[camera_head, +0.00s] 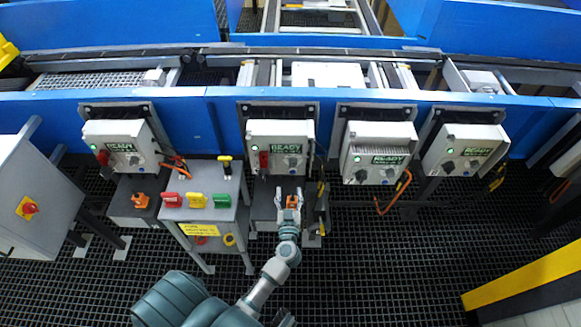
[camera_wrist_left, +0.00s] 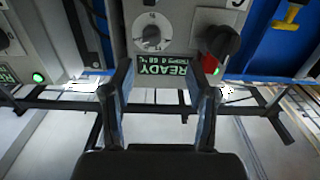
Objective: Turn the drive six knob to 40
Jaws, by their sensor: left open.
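My left gripper (camera_head: 289,193) is open and empty, below the second drive box from the left (camera_head: 255,130). That box has a lit READY display (camera_head: 286,146), a red and black switch (camera_head: 263,160) and a round knob (camera_head: 292,162). In the left wrist view, the open fingers (camera_wrist_left: 165,78) point toward a box with a white-faced dial knob (camera_wrist_left: 152,32), apart from it. Its upside-down display (camera_wrist_left: 162,65) reads READY with a speed line. The drive numbers are too small to read, so I cannot tell which box is six.
Other drive boxes stand left (camera_head: 120,145) and right (camera_head: 380,150) along the blue conveyor. A grey stand (camera_head: 203,213) with colored handles is left of my gripper. A grey cabinet (camera_head: 28,205) stands far left. The grated floor at right is mostly clear.

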